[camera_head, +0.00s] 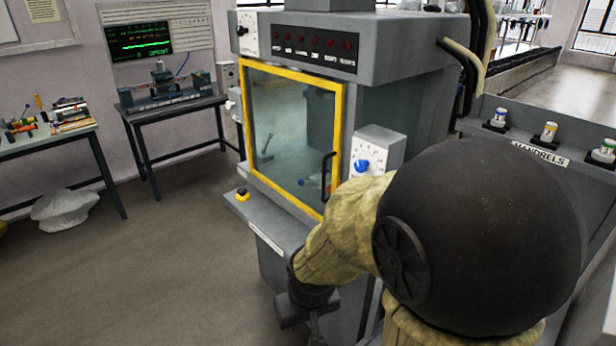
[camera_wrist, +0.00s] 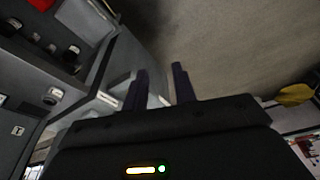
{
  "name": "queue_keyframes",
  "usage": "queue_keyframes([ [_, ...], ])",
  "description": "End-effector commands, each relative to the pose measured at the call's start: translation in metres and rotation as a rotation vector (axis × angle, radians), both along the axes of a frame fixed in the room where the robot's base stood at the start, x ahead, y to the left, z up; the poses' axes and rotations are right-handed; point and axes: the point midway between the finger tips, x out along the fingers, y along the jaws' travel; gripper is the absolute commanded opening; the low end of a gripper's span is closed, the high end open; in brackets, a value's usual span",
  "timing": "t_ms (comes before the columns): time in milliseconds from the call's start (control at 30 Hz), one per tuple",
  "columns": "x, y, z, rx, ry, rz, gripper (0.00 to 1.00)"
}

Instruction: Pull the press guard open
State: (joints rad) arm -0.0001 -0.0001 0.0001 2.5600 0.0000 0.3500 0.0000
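The press guard (camera_head: 290,125) is a clear panel in a yellow frame on the front of the grey press (camera_head: 410,50). It looks shut, covering the press opening. Its black upright handle (camera_head: 327,177) is at the lower right of the frame. My gripper (camera_head: 314,328) hangs low in front of the press, below the guard and its handle, and apart from both. In the wrist view my gripper's two dark fingers (camera_wrist: 160,88) stand apart with nothing seen between them. The wrist view does not clearly show the guard or handle.
A control box with a blue knob (camera_head: 362,167) sits right of the guard. A ledge with a yellow and black button (camera_head: 242,194) juts out below it. A mandrels rack (camera_head: 541,154) stands at right. Open floor (camera_head: 150,270) lies at left, with a workbench (camera_head: 170,104) behind.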

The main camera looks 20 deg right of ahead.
Motion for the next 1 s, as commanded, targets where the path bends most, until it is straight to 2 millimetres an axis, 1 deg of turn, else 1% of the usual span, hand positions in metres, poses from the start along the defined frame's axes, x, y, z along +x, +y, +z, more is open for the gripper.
queue_keyframes([
  [300, 0.001, 0.000, 0.000, 0.000, -0.003, -0.002, 0.27],
  [367, 0.005, 0.001, 0.000, 0.005, -0.013, -0.008, 0.27],
  [467, 0.020, 0.004, -0.001, 0.019, -0.054, -0.033, 0.27],
  [567, 0.048, 0.004, -0.003, 0.038, -0.134, -0.090, 0.27],
  [733, 0.112, -0.009, -0.005, 0.042, -0.337, -0.240, 0.27],
  [800, 0.136, -0.018, -0.005, 0.026, -0.429, -0.301, 0.27],
  [900, 0.167, -0.034, -0.002, -0.014, -0.564, -0.383, 0.27],
  [1000, 0.192, -0.053, 0.003, -0.074, -0.704, -0.450, 0.27],
])
